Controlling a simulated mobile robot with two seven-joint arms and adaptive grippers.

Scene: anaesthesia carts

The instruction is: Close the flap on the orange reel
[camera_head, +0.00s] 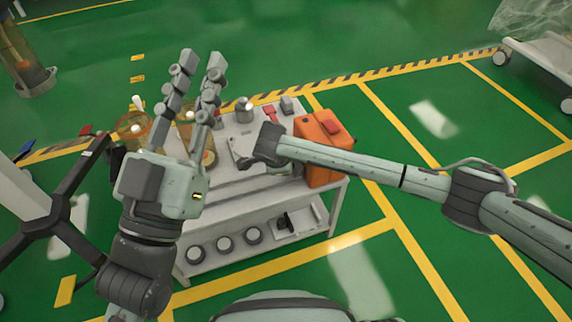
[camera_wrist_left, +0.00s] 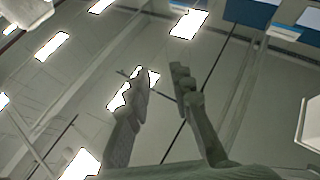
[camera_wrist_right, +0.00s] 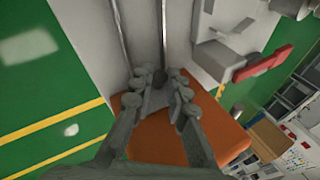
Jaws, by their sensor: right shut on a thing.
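The orange reel appears to be the boxy orange unit (camera_head: 318,174) at the right end of the cart. Its orange surface also shows below my fingers in the right wrist view (camera_wrist_right: 158,138). I cannot make out the flap's position. My left gripper (camera_head: 201,62) is raised, fingers up and apart, empty, left of the unit.
The white cart (camera_head: 240,200) carries amber jars (camera_head: 133,125), a metal canister (camera_head: 244,110) and a red item (camera_head: 269,114). Round items sit on its lower shelf. A dark-legged stand (camera_head: 75,190) is at left.

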